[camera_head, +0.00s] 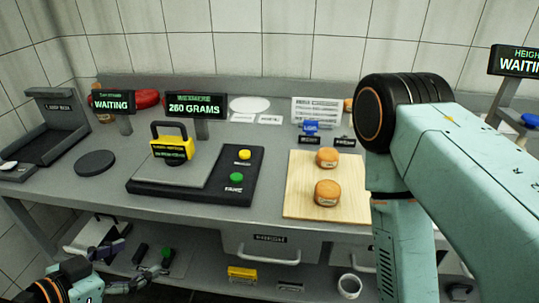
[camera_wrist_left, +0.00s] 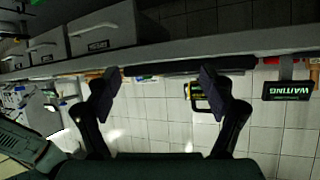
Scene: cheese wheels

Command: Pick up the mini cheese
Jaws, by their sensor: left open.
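Two small round orange-brown cheeses stand on a light wooden board (camera_head: 298,205) on the table in the head view. One cheese (camera_head: 327,158) is farther back and the other cheese (camera_head: 327,193) is nearer the front edge. I cannot tell which one is the mini cheese. My left gripper (camera_wrist_left: 160,78) is open and empty in the left wrist view, its two fingers spread before the table edge. In the head view it is low at the left, below the tabletop and far from the cheeses. My right gripper is out of view.
A scale (camera_head: 150,187) with a black-handled yellow weight (camera_head: 172,149) stands left of the board. A display (camera_head: 195,105) reads "260 GRAMS". A black disc (camera_head: 95,163) lies farther left. A drawer (camera_head: 268,248) and a lower shelf are under the table. My teal right arm blocks the right side.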

